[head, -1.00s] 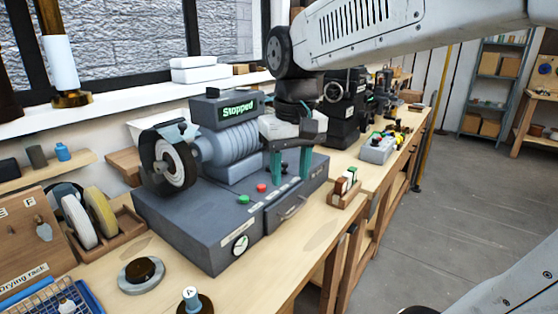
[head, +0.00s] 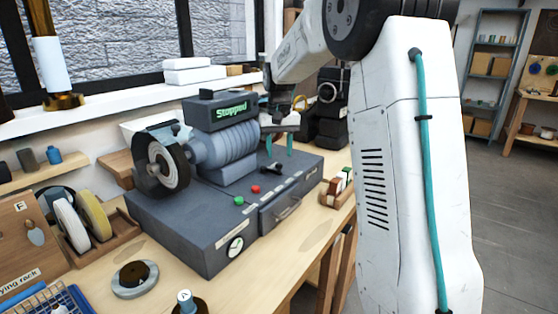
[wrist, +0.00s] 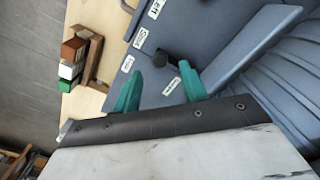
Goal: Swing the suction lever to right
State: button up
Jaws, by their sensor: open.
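The suction lever looks to be the small black lever (head: 272,168) on the grey deck of the grinding machine (head: 190,232), right of the red button. In the wrist view the black lever (wrist: 161,57) shows beyond and between my fingertips, with small white labels around it. Its exact setting is hard to tell. My gripper (head: 279,150) has its teal fingers apart and empty, above and behind the lever in the head view. In the wrist view my gripper (wrist: 160,70) is open, with the lever apart from both fingers.
Green (head: 239,201) and red (head: 255,190) buttons sit left of the lever. A wooden holder with small blocks (head: 338,188) stands right of the machine. A grinding wheel (head: 163,165) is at the left.

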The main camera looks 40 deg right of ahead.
aim_at(279, 164)
jog(key=shift+f, duration=1.95)
grip_shut()
